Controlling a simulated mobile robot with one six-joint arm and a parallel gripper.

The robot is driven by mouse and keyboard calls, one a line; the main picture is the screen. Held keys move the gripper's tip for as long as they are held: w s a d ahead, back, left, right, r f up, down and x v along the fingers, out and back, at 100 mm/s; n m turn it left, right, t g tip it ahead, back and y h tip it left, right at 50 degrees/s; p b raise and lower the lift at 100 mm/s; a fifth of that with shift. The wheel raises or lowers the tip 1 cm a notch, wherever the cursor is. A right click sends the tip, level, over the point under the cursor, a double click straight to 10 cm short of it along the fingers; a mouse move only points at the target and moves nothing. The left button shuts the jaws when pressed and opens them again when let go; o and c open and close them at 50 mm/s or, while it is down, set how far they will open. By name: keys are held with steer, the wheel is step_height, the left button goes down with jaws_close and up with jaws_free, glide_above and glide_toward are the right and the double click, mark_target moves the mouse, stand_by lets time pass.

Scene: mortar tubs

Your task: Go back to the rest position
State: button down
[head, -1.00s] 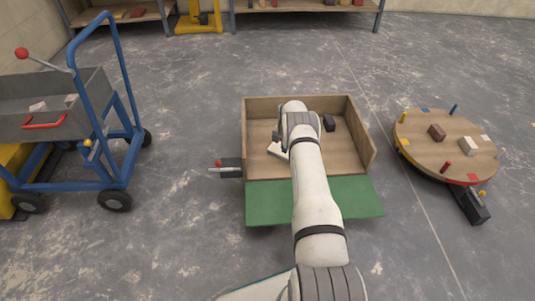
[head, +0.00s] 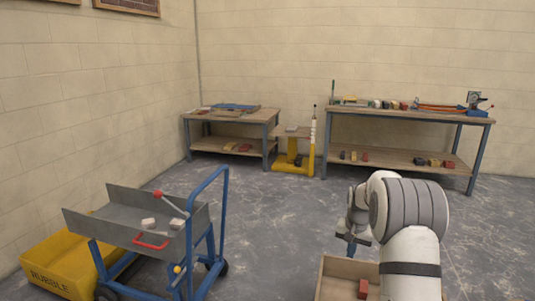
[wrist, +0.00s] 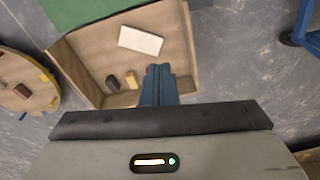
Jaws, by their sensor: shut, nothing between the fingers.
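My gripper (head: 352,243) is raised above the wooden box in the head view, with my arm folded at the right. In the wrist view my gripper (wrist: 160,72) shows its blue fingers together, with nothing between them. The fingers point down over the wooden box (wrist: 82,72). A white slab (wrist: 141,40), a dark block (wrist: 113,83) and a yellowish block (wrist: 132,79) lie inside the box. In the head view only part of the box (head: 345,268) shows, with a red-brown block (head: 363,288) in it.
A blue cart with a grey tray (head: 130,225) stands at the left beside a yellow rubble bin (head: 60,268). Two benches (head: 230,115) (head: 400,113) and a yellow stand (head: 294,150) line the back wall. A round table (wrist: 22,85) is left in the wrist view. Open floor lies between.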

steer(key=s+a+r+n+p, duration=0.1)
steer(key=s+a+r+p, duration=0.35)
steer(key=s+r, duration=0.6)
steer(key=s+a+r+n+p, duration=0.2)
steer(key=s+a+r+p, duration=0.25)
steer(key=s+r, duration=0.65)
steer(key=s+a+r+n+t+p, duration=0.1)
steer(key=s+r+p, duration=0.7)
steer(key=s, duration=0.8)
step_height(320, 180, up, 2)
steer(key=shift+a+n+t, duration=0.3)
steer(key=shift+a+n, duration=0.4)
steer(key=shift+a, duration=0.25)
steer(key=shift+s, duration=0.1)
